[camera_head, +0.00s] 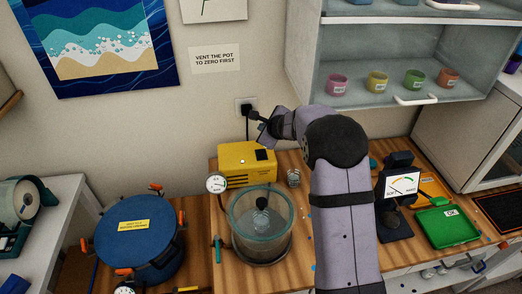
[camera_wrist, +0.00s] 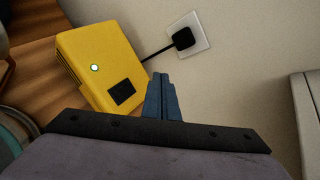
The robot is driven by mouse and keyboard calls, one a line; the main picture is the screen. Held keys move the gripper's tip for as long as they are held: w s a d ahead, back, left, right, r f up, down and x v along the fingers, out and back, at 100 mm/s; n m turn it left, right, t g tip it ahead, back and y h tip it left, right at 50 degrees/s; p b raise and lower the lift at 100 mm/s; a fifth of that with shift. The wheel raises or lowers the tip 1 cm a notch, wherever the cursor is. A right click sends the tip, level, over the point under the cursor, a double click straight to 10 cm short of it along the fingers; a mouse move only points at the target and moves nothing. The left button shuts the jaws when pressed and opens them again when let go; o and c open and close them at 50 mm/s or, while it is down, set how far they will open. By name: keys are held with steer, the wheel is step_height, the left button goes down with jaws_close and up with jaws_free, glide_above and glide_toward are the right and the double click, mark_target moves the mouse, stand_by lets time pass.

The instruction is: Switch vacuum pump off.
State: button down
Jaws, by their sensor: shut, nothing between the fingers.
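The yellow box (camera_head: 246,163), which looks like the vacuum pump, stands on the wooden bench against the wall. Its top carries a small round light (camera_wrist: 95,68) that looks lit pale green, and a black rectangular switch (camera_wrist: 122,92). The switch's position is too small to tell. My gripper (camera_wrist: 165,82) is shut and empty, beside the yellow box on its plug side, close to the switch but apart from it in the wrist view. In the head view my gripper (camera_head: 264,140) is near the box's back right, partly hidden by the wrist.
A black plug (camera_head: 246,109) sits in the wall socket, its cable running to the box. A gauge (camera_head: 216,183) and a glass vessel (camera_head: 262,225) stand in front. A blue lidded pot (camera_head: 138,240) is left. A glass cabinet (camera_head: 320,92) hangs right.

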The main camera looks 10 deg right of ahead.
mark_target(263, 153)
steer(key=shift+f, duration=0.15)
steer(key=f+b, duration=0.5)
steer(key=w+f+b, duration=0.1)
steer(key=f+b, duration=0.1)
steer(key=f, duration=0.1)
steer(key=shift+f, duration=0.25)
steer(key=shift+f+b, duration=0.15)
steer(key=shift+b, duration=0.15)
stand_by(1.9)
steer(key=shift+w+f+b, duration=0.1)
steer(key=shift+f+b, duration=0.2)
steer(key=shift+f+b, duration=0.3)
steer(key=shift+b, duration=0.05)
stand_by(0.8)
steer(key=shift+r, duration=0.1)
steer(key=shift+r+p, duration=0.6)
steer(key=shift+r, duration=0.1)
steer(key=shift+r, duration=0.15)
steer(key=shift+s+r+p, duration=0.2)
steer(key=shift+r+p, duration=0.8)
steer(key=shift+r, duration=0.2)
steer(key=shift+s+r+p, duration=0.2)
steer(key=shift+r+p, duration=0.75)
steer(key=shift+r, duration=0.2)
